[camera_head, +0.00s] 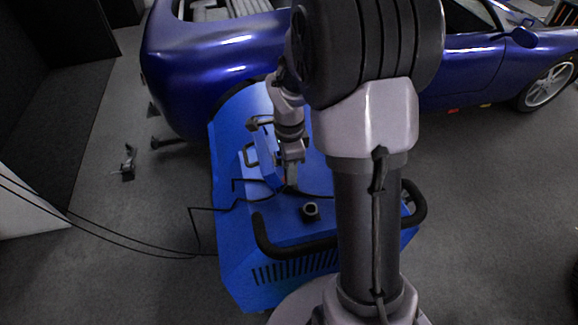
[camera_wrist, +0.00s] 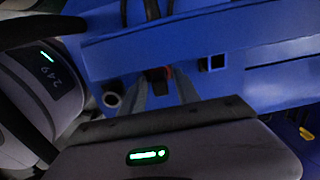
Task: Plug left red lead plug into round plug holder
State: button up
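The blue hub dynamometer (camera_head: 240,265) stands beside the car. My gripper (camera_head: 291,186) is low over its top, left of my arm column. In the wrist view, the fingertips of my gripper (camera_wrist: 160,78) close in on both sides of a small dark plug with a red part, the red lead plug (camera_wrist: 167,70). The fingers appear to touch it; its lower end is hidden. A dark round ring, which looks like the round plug holder (camera_head: 310,210), stands on the blue top, nearer the black handle than my gripper.
A square dark socket (camera_wrist: 213,62) sits in the blue panel right of the plug. A thick black handle (camera_head: 300,250) curves along the near edge. Black cables (camera_head: 130,240) run left over the floor. A blue car (camera_head: 215,60) stands close behind.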

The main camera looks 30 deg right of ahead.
jog(key=shift+r, duration=0.1)
grip_shut()
jog(key=shift+r+p, duration=1.6)
jog(key=shift+r, duration=0.5)
